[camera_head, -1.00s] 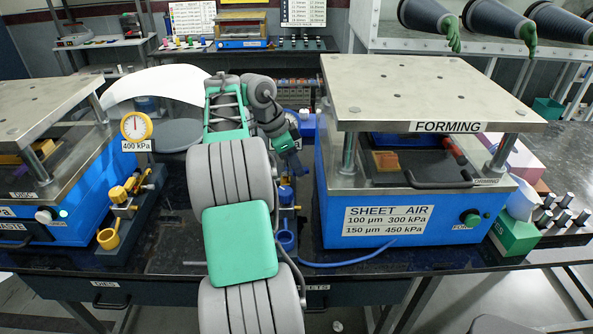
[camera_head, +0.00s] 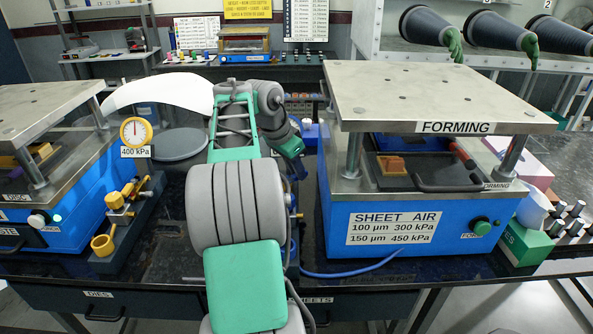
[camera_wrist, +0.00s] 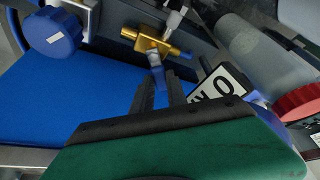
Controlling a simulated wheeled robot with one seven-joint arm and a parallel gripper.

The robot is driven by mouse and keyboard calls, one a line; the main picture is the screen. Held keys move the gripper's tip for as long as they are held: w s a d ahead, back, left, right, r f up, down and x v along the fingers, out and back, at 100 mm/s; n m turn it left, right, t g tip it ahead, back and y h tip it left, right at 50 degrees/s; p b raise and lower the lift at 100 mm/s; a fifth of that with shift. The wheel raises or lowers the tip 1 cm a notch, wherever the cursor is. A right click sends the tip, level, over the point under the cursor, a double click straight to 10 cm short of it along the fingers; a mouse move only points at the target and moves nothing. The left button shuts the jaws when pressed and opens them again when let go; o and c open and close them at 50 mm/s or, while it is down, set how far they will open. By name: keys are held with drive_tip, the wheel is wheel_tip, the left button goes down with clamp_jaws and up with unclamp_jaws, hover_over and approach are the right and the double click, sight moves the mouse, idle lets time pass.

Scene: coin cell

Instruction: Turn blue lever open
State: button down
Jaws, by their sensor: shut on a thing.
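In the wrist view, the blue lever (camera_wrist: 158,76) sits on a small brass valve (camera_wrist: 150,42). My gripper (camera_wrist: 161,86) has its two dark fingers close on either side of the lever and is shut on it. Much of the lever is hidden between the fingers. In the head view, my arm covers the lever, and the fingertips cannot be made out; a brass part (camera_head: 295,215) shows just right of my arm.
A blue knob (camera_wrist: 52,32), a red knob (camera_wrist: 300,102) and a tilted white label (camera_wrist: 222,88) are close to my gripper. The blue FORMING press (camera_head: 400,217) stands right of my arm. A yellow gauge (camera_head: 135,131) reading 400 kPa stands left. A blue hose (camera_head: 350,268) lies in front.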

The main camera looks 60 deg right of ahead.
drive_tip(key=c, duration=1.3)
unclamp_jaws()
